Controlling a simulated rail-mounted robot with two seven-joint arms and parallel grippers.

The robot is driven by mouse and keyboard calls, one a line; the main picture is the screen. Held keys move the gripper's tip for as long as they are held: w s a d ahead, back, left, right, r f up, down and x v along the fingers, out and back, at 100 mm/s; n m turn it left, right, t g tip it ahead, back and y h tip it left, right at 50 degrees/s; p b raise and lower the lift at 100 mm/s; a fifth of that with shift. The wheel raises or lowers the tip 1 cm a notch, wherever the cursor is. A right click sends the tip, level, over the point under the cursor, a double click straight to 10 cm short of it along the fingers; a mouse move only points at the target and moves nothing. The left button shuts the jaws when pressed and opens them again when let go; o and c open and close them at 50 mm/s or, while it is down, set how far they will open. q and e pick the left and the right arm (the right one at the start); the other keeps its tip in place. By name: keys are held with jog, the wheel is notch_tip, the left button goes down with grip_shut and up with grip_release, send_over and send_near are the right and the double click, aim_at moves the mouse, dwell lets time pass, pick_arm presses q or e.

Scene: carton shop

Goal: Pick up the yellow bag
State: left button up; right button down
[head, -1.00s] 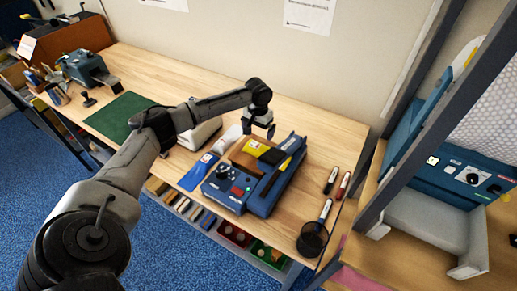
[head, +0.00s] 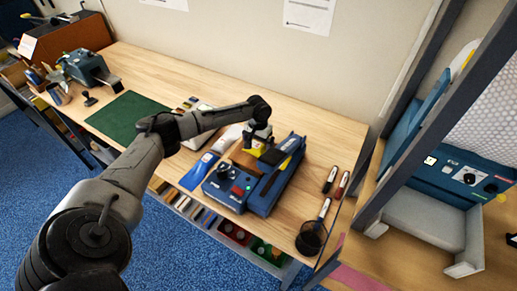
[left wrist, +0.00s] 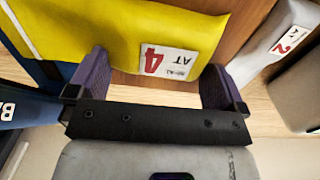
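The yellow bag (left wrist: 120,30) fills the upper left of the left wrist view. It has a white label with a red 4 and "AT". In the head view only a small part of the yellow bag (head: 251,152) shows on the blue machine (head: 232,190), mostly hidden by my gripper. My left gripper (head: 257,143) is down at the bag. In the left wrist view the open left gripper (left wrist: 157,70) has its two purple-grey fingers apart, at the bag's near edge. I cannot tell whether they touch it. My right gripper is not in view.
A grey-white item labelled 2 (left wrist: 275,45) lies beside the bag. A green mat (head: 120,117) lies to the left. A shelf post (head: 410,120) rises at the right.

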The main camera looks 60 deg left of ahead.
pick_arm(q)
jog(key=c, duration=0.8)
jog(key=shift+o, duration=0.2)
jog(key=shift+r, duration=0.1)
